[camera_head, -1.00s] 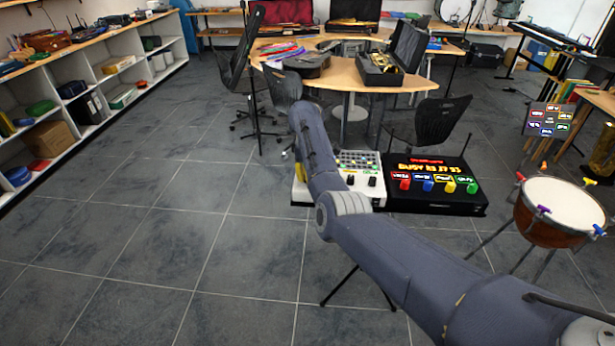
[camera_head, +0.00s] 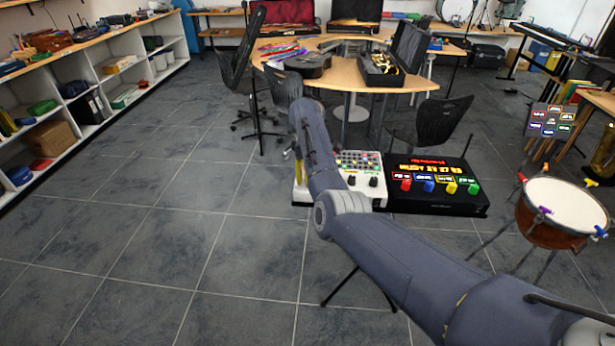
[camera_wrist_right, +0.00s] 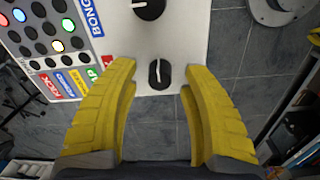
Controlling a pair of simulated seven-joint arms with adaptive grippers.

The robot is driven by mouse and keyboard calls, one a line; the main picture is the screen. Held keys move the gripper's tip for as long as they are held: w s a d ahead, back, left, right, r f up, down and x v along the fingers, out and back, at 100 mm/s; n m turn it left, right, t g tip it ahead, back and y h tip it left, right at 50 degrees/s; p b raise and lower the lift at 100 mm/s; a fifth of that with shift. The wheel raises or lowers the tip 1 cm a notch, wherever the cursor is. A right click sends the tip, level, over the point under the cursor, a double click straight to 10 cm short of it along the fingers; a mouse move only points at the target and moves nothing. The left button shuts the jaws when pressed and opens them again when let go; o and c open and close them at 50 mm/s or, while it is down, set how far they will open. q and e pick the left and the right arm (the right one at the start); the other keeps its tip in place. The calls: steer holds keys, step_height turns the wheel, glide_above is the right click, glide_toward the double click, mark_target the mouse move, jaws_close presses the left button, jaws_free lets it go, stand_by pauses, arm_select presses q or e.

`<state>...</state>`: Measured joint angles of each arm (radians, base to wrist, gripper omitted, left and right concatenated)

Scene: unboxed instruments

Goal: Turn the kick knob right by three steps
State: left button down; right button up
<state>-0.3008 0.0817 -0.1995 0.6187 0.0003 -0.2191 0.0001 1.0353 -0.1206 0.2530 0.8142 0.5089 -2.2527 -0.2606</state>
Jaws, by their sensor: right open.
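The white drum machine (camera_head: 362,200) has a grid of buttons, partly lit, and black knobs. In the right wrist view its white panel (camera_wrist_right: 185,35) shows a black knob (camera_wrist_right: 160,74) with a white pointer line facing roughly up. A second black knob (camera_wrist_right: 150,5) is cut off at the top edge.
A black box (camera_head: 435,200) with a lit display and several coloured knobs stands right of the drum machine. A kettle drum (camera_head: 565,205) stands farther right. Black chairs (camera_head: 443,120) and a round wooden table (camera_head: 345,75) are behind. The floor at left is clear.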

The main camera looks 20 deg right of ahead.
step_height(320, 180, up, 11)
steer(key=shift+a, duration=0.15)
stand_by(0.4)
steer(key=shift+s, duration=0.15)
